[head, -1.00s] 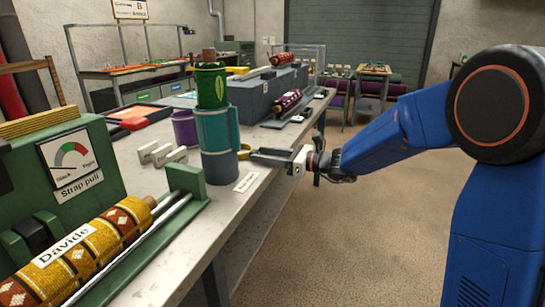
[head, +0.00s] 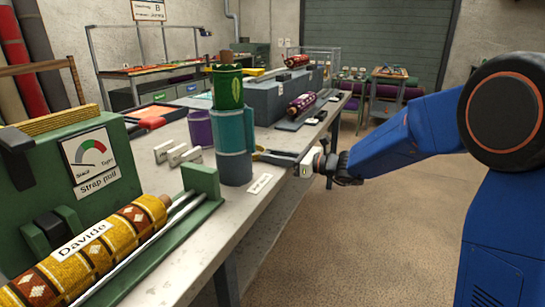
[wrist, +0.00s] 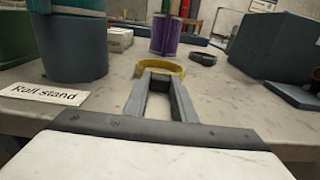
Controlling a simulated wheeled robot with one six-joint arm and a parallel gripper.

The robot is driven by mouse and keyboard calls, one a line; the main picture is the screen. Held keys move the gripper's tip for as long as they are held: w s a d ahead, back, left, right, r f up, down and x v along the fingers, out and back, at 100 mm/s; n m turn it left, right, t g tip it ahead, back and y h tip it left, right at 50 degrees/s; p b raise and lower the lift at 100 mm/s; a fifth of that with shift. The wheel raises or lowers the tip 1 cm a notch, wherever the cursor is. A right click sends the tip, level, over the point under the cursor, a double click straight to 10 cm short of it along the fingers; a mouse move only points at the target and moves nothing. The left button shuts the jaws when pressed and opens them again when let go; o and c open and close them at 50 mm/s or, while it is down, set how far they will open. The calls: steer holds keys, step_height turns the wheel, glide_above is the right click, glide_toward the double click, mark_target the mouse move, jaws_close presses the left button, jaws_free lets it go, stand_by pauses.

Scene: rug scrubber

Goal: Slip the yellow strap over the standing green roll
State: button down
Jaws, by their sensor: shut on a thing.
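The green roll (head: 228,90) stands upright in a teal sleeve (head: 233,130) on a round blue-grey stand (head: 234,168) near the bench's front edge. My gripper (head: 262,155) is low over the bench, just right of the stand and well below the roll's top. In the wrist view my gripper (wrist: 160,77) is shut on the yellow strap (wrist: 178,67), a loop held roughly flat at the fingertips. The strap is apart from the roll. In the head view the strap is almost wholly hidden. The wrist view shows the stand (wrist: 75,50) at left, but not the green roll.
A "Roll stand" label (wrist: 45,93) lies before the stand. A purple cylinder (head: 200,128) and pale blocks (head: 177,153) are behind and left. A green strap-pull machine (head: 75,165) with a yellow patterned roll (head: 95,245) fills the left. A dark ring (wrist: 203,58) lies beyond my gripper.

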steer(key=shift+r, duration=2.5)
steer(key=shift+d, duration=0.1)
